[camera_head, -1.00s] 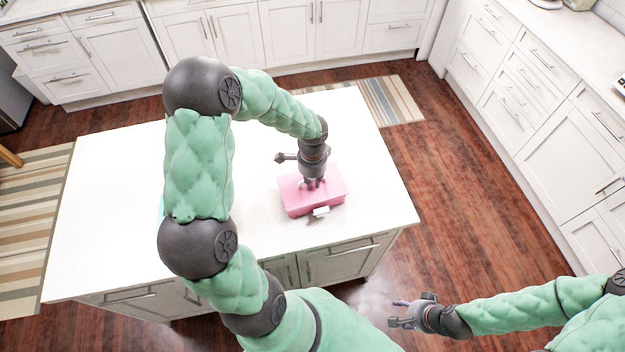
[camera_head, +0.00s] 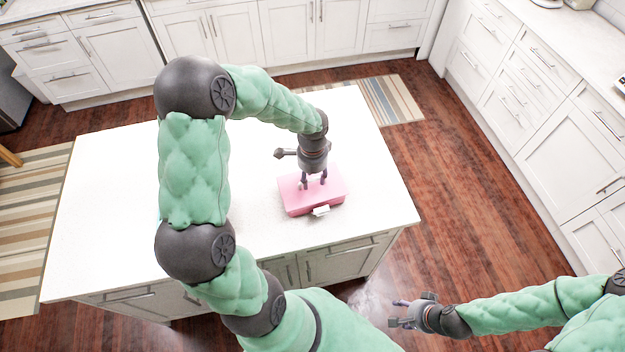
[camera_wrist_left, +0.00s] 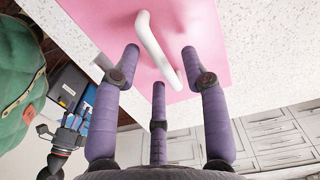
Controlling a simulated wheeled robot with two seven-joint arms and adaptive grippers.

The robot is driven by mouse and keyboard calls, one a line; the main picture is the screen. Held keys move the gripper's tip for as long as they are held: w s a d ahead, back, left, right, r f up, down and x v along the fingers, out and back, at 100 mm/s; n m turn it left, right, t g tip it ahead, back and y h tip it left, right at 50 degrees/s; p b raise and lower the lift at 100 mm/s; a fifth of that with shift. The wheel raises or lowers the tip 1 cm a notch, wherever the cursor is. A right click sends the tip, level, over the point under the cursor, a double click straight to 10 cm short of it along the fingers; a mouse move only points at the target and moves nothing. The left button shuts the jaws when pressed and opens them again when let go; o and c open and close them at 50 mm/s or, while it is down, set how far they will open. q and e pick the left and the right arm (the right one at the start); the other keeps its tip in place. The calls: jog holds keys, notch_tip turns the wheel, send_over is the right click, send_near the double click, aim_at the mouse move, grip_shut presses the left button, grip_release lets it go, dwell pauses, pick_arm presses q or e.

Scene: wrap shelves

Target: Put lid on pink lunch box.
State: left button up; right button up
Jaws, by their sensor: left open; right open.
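The pink lunch box (camera_head: 298,205) sits on the white island counter, with a small white piece (camera_head: 321,211) at its front edge. Its pink top looks flat and closed in the head view. In the left wrist view a white handle (camera_wrist_left: 157,48) stands on the pink surface (camera_wrist_left: 95,35); I cannot clearly tell lid from box there. My left gripper (camera_head: 313,182) is open just above the pink top. Its fingers (camera_wrist_left: 160,60) are spread around the handle in the picture, not closed on it. My right gripper (camera_head: 397,312) is open and empty, out over the floor.
The white island counter (camera_head: 110,215) is clear to the left and around the box. My left arm hides part of it. White cabinets line the back and right (camera_head: 540,110). Striped rugs (camera_head: 30,230) lie on the wooden floor.

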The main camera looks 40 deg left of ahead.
aim_at(312, 180)
pick_arm(q)
notch_tip(312, 180, up, 10)
dwell(0.4)
jog(key=shift+f, duration=0.1)
dwell(0.4)
